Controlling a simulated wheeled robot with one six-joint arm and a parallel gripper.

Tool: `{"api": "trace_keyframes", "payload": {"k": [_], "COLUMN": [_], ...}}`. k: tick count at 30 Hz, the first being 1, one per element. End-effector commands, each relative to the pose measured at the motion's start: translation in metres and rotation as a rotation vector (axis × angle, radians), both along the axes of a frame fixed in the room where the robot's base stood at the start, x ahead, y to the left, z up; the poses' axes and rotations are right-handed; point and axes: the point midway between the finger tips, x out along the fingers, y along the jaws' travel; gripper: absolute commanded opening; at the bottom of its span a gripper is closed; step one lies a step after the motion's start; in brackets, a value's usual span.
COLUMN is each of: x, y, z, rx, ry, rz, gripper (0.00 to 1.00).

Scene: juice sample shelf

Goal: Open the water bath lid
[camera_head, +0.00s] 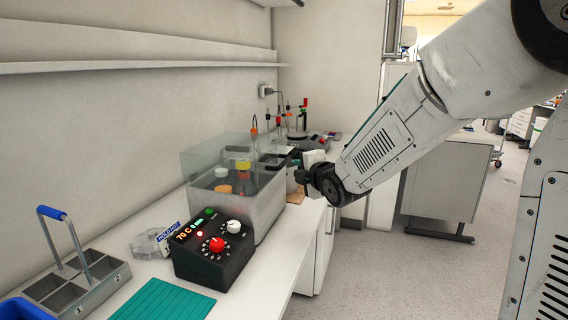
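The water bath (262,212) is a grey metal tank on the bench, with a black control box at its front. A clear lid (208,160) covers its top and looks closed. Bottles with orange and yellow caps show through the clear lid. My gripper (265,160) reaches in from the right at the lid's right side. Its two dark fingers appear apart, with a gap between them. I cannot tell whether they touch the lid, and no lid handle can be made out.
The control box (212,250) has a red and a white knob. Bottles with tubing stand behind. A shelf (130,67) runs above.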

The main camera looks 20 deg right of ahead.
Motion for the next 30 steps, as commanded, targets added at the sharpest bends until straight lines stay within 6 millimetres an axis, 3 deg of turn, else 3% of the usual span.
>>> {"api": "trace_keyframes", "payload": {"k": [8, 18, 30], "x": [0.028, 0.077, 0.088], "y": [0.008, 0.016, 0.017], "z": [0.0, -0.008, -0.009], "rx": [-0.073, -0.072, -0.071], "ry": [-0.081, -0.078, -0.079], "rz": [0.044, 0.044, 0.043], "gripper": [0.22, 0.22, 0.22]}}
